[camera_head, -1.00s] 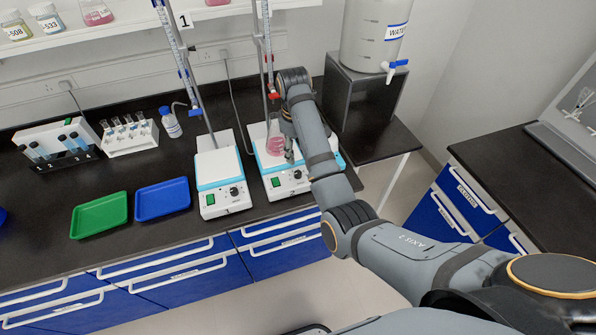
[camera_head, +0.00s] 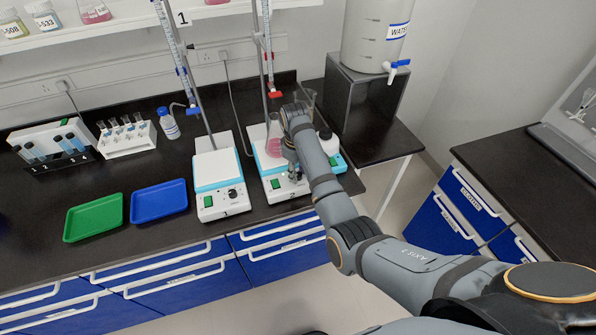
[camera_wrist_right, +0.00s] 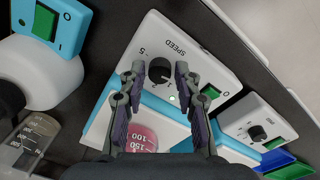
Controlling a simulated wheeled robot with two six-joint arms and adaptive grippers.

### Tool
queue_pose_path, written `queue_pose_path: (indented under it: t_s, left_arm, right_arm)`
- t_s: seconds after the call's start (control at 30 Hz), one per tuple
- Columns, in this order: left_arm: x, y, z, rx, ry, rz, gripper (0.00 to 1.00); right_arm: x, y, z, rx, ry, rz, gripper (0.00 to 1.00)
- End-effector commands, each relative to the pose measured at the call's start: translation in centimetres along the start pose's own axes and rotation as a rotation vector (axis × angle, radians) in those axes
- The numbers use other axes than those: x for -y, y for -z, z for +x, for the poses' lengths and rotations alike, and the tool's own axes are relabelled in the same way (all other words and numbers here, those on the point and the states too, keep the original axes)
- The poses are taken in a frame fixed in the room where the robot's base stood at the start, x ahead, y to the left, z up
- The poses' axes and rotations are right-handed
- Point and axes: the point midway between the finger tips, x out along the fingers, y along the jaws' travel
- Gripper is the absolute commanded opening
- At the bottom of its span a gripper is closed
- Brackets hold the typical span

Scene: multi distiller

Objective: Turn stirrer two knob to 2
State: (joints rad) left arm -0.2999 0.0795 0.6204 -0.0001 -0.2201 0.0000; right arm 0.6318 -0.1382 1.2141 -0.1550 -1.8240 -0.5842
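Stirrer two (camera_head: 284,193) is a white box with a light-blue top edge and a "2" on its front. In the right wrist view its dark round speed knob (camera_wrist_right: 160,70) sits on the white panel under the "SPEED" print. My right gripper (camera_wrist_right: 158,68) is open, with its two fingertips either side of the knob and gaps visible. In the head view the right gripper (camera_head: 292,170) is over stirrer two's front and hides its knob. A flask of pink liquid (camera_head: 273,146) stands on stirrer two; its pink part also shows in the wrist view (camera_wrist_right: 141,138). My left gripper is not in view.
Stirrer one (camera_head: 218,176) stands left of stirrer two. A green switch (camera_wrist_right: 209,92) is beside the knob. Another device with a green switch (camera_wrist_right: 45,22) and a beaker (camera_wrist_right: 30,140) lie close by. Blue (camera_head: 160,200) and green (camera_head: 94,218) trays are farther left.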

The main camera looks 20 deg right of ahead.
Motion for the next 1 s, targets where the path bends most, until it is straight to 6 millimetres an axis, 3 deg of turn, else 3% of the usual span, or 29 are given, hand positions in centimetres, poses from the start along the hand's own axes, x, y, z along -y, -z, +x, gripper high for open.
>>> queue_pose_path:
  t_s: [0.03, 0.2, 0.57, 1.0]
  left_arm:
    - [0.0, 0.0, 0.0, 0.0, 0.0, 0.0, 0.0]
    - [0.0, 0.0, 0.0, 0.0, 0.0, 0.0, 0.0]
    - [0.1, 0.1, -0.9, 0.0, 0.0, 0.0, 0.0]
    - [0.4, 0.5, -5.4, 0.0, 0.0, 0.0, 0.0]
  right_arm:
    - [0.0, 0.0, 0.0, 0.0, 0.0, 0.0, 0.21]
    - [0.0, 0.0, 0.0, 0.0, 0.0, 0.0, 0.0]
    - [0.0, 0.0, -0.3, 0.003, 0.0, 0.046, 0.0]
    - [0.0, 0.0, -0.6, 0.02, 0.001, 0.382, 0.0]
